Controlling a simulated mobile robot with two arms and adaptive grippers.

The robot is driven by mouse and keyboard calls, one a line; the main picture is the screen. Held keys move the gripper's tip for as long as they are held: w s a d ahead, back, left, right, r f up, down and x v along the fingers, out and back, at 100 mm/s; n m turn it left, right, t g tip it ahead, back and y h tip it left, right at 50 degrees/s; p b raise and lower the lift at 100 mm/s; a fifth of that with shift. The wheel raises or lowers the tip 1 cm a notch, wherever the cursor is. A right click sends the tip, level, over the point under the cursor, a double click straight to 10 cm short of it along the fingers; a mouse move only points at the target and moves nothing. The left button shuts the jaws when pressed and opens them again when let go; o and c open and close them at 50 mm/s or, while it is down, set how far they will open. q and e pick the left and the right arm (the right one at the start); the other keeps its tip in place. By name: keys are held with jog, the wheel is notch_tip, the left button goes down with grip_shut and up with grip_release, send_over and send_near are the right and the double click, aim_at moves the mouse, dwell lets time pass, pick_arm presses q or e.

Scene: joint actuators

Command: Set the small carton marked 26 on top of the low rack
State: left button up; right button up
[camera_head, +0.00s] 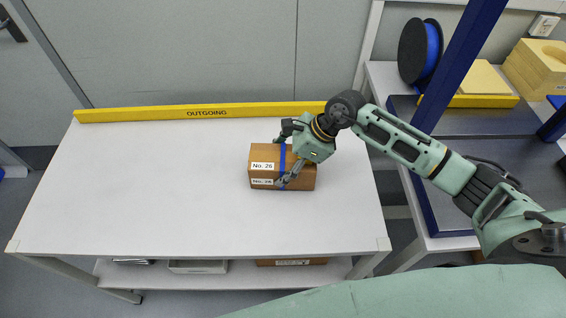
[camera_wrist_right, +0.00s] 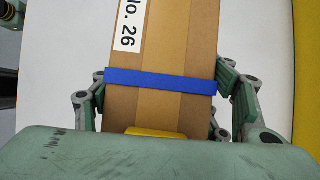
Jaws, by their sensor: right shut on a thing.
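The small carton marked No. 26 (camera_head: 263,154) is brown with a blue band and stands on the white table (camera_head: 160,180), right of its middle. My right gripper (camera_head: 286,160) is shut on the carton, with fingers on both sides of it. In the right wrist view the carton (camera_wrist_right: 165,40) lies between the fingers of the gripper (camera_wrist_right: 160,110), with its white label and blue band (camera_wrist_right: 160,82) showing. A second label on its front face is partly legible. My left gripper is not in view. I cannot tell which piece is the low rack.
A yellow bar marked OUTGOING (camera_head: 200,112) runs along the table's back edge. The left of the table is clear. Another carton (camera_head: 292,262) sits on the shelf below.

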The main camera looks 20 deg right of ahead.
jog(key=shift+f, duration=0.1)
dwell(0.5)
jog(key=shift+f+b, duration=0.1)
jog(key=shift+b, duration=0.25)
jog(key=o, duration=1.5)
jog(key=shift+o, duration=1.2)
jog(key=v, duration=1.2)
